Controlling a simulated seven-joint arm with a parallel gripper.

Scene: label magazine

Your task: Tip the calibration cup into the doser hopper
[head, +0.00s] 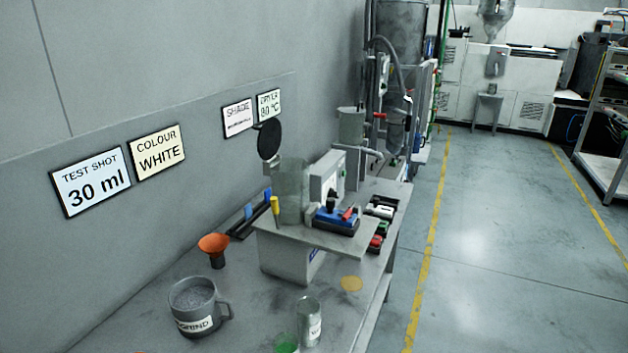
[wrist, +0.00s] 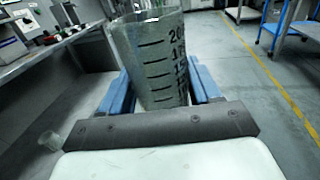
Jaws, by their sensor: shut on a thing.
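My gripper (wrist: 162,88), with blue fingers, is shut on a clear graduated cup (wrist: 150,60) in the wrist view. The cup has black level marks and numbers; its contents cannot be made out clearly. Neither my gripper nor this cup shows in the head view. There, the doser (head: 285,255) stands on the bench with a clear cylindrical hopper (head: 291,190) on top. A round black lid (head: 269,140) stands raised beside the hopper's top, so it looks open.
Wall signs read TEST SHOT 30 ml (head: 92,182) and COLOUR WHITE (head: 158,151). Open floor lies right.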

